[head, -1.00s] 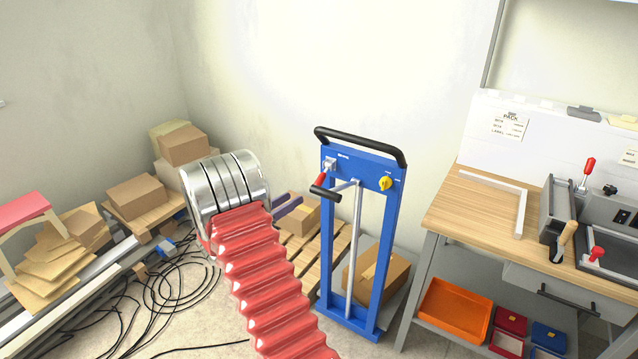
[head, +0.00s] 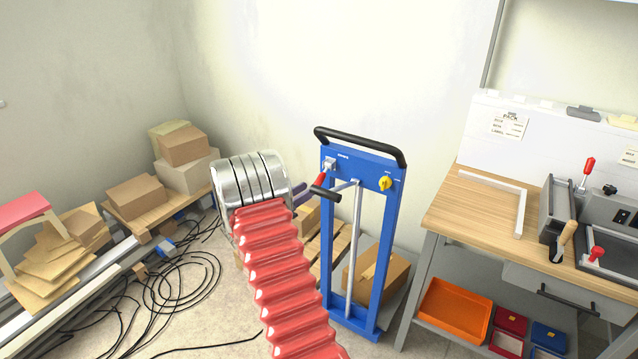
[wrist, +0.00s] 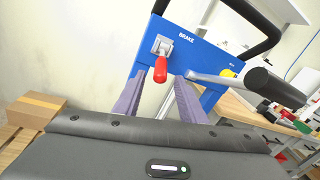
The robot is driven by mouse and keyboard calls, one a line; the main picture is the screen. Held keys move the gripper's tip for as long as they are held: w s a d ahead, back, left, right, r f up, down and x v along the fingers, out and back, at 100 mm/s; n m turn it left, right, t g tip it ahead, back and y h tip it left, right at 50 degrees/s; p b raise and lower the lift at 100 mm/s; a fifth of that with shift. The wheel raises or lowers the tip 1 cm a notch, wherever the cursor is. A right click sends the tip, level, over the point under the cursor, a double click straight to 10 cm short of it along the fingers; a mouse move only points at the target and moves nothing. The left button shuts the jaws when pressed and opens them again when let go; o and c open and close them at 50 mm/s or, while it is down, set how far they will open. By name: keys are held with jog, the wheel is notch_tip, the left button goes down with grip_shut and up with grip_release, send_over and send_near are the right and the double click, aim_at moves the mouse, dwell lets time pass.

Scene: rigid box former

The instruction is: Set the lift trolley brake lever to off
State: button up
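The blue lift trolley (head: 388,240) stands upright right of my arm. Its brake lever has a red grip (head: 319,180) on a metal bracket at the panel's upper left. In the wrist view the red grip (wrist: 160,69) hangs down from the bracket, beside the word "BRAKE". My gripper (head: 304,192) is just left of the lever in the head view. In the wrist view my gripper (wrist: 162,77) is open, its two purple fingers spread either side of the red grip. I see no contact. My arm partly hides the fingers in the head view.
A black-ended crank handle (head: 325,194) sticks out just right of the lever, and it also shows in the wrist view (wrist: 275,88). The workbench (head: 455,200) stands right. Cartons on pallets and loose cables (head: 180,300) lie left.

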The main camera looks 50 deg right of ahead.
aim_at(318, 182)
jog(key=shift+s+d, duration=0.2)
jog(key=shift+d, duration=2.95)
jog(key=shift+c, duration=0.2)
grip_shut()
